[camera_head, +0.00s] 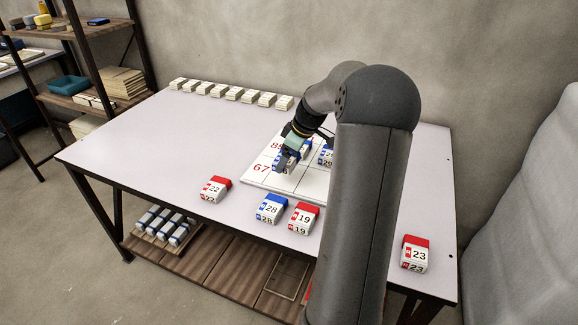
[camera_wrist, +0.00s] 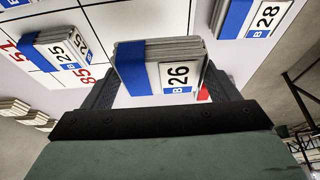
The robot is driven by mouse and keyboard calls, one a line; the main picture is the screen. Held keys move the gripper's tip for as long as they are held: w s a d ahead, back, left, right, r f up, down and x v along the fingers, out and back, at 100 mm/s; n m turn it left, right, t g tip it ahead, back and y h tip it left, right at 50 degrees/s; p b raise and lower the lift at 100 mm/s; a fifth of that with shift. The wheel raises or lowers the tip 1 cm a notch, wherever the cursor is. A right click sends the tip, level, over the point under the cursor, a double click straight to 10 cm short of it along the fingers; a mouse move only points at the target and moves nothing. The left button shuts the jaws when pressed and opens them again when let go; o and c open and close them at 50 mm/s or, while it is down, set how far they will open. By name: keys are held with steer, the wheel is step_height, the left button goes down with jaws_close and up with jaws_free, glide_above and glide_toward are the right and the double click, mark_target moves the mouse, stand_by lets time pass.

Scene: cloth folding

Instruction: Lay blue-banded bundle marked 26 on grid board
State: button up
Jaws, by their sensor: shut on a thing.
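My gripper (camera_head: 289,158) is over the left part of the white grid board (camera_head: 314,188). In the wrist view my gripper (camera_wrist: 163,88) is shut on the blue-banded bundle marked 26 (camera_wrist: 180,76), with one finger at each side of it. In the head view the held bundle is mostly covered by the gripper. I cannot tell whether it touches the board. A blue-banded bundle marked 25 (camera_wrist: 60,50) lies on the board near the red 85. Another blue-banded bundle (camera_head: 326,157) lies on the board's right part, partly hidden by my arm.
Bundles marked 22 (camera_head: 215,189), 28 (camera_head: 271,208), 19 (camera_head: 303,217) and 23 (camera_head: 415,253) lie on the table (camera_head: 150,150) in front of and right of the board. Several white stacks (camera_head: 230,93) line the back edge. The table's left part is clear.

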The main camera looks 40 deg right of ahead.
steer(key=w+f, duration=0.1)
steer(key=w+d+f, duration=0.1)
steer(key=f, duration=0.1)
steer(key=shift+w+d, duration=0.1)
steer(key=shift+d, duration=0.05)
steer(key=shift+d+f, duration=0.1)
steer(key=shift+f, duration=1.45)
